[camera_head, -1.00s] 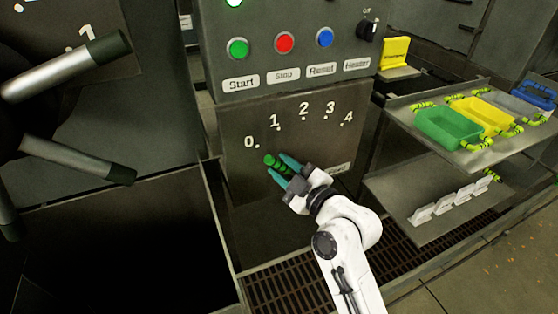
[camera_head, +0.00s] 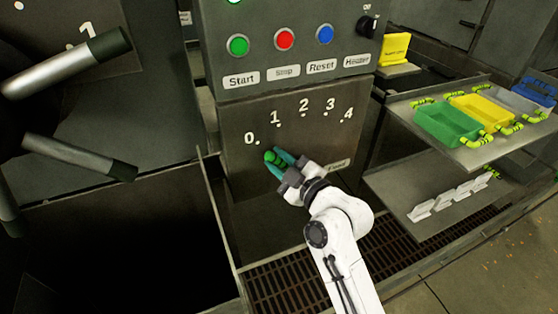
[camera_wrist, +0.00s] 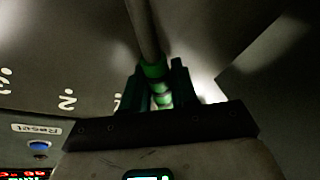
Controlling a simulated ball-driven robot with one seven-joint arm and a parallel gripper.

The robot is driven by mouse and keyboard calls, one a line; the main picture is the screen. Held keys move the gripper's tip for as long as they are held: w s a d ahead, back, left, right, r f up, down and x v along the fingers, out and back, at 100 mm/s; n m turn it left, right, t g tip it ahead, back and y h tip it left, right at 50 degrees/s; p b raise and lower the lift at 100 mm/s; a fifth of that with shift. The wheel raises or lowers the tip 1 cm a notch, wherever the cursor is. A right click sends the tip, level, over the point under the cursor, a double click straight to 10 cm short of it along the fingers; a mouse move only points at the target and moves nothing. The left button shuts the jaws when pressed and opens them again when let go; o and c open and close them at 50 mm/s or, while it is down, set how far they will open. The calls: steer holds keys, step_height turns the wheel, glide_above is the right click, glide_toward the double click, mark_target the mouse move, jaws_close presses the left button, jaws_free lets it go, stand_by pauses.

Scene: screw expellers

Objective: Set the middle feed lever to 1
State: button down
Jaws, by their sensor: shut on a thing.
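The feed lever has a green grip (camera_head: 270,156) and sits below the dial numbers 0 to 4 on the grey panel (camera_head: 240,178). Its green end points to the lower left side of the dial, below the 0 and 1 marks. My gripper (camera_head: 279,160) is shut on the green grip, with its teal fingers on either side of it. In the wrist view the lever's grey rod (camera_wrist: 142,30) runs up from the green grip (camera_wrist: 158,88) between my fingers. The label under the dial is partly hidden by my gripper.
Above the dial are green, red and blue buttons (camera_head: 325,34) and a black heater knob (camera_head: 367,26). On the right, a shelf holds green (camera_head: 447,124) and yellow trays. Large levers (camera_head: 70,62) stand at the left. A floor grate (camera_head: 290,285) lies below.

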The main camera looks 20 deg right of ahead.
steer(key=shift+d+m+b, duration=0.4)
steer(key=shift+b, duration=0.35)
steer(key=d+r+m+b, duration=0.1)
steer(key=d+r+m+t+b, duration=0.1)
steer(key=m, duration=0.1)
steer(key=shift+d+r+m, duration=0.1)
steer(key=shift+d+m, duration=0.2)
steer(key=shift+d, duration=0.05)
steer(key=c, duration=1.3)
jaws_free()
steer(key=shift+o, duration=0.2)
steer(key=shift+s, duration=0.1)
steer(key=b+v, duration=0.2)
steer(key=v, duration=0.8)
steer(key=shift+s, duration=0.3)
steer(key=shift+d, duration=0.15)
